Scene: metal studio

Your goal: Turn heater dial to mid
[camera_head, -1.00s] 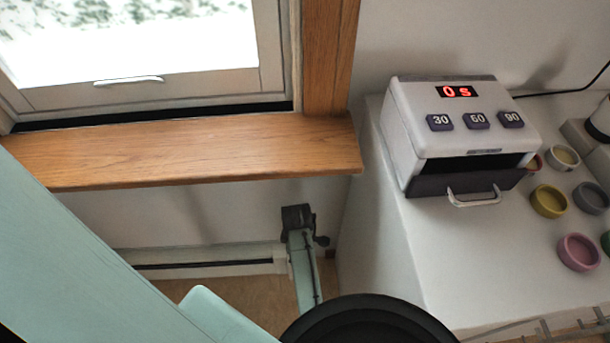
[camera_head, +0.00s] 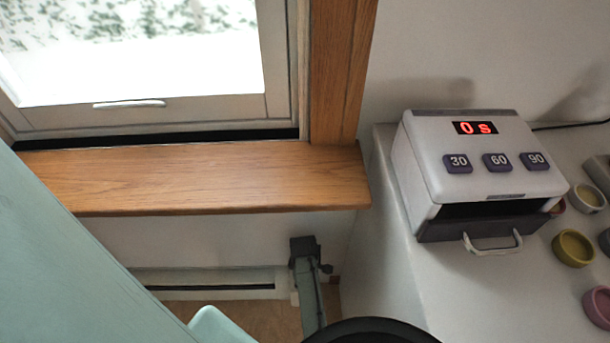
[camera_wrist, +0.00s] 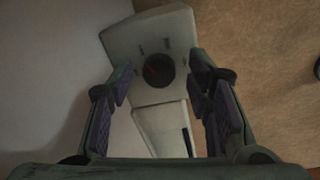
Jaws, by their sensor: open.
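The heater dial (camera_wrist: 158,70) is a dark round knob with a small red mark, pointing to the upper left in the wrist view. Small dark marks surround it on the heater's pale end panel (camera_wrist: 120,43). My gripper (camera_wrist: 161,82) is open and empty, with one finger on each side of the dial in the picture. I cannot tell how far the fingertips are from the panel. In the head view the long white heater (camera_head: 215,278) runs low along the wall under the window. The end of my arm is by its right end there; the dial is hidden.
A wooden window sill (camera_head: 200,180) juts out above the heater. To the right, a white counter (camera_head: 450,290) holds a toaster-like oven (camera_head: 470,150) showing "0 s" and several small bowls, one of them yellow (camera_head: 573,247). Brown floor (camera_wrist: 265,70) lies beside the heater.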

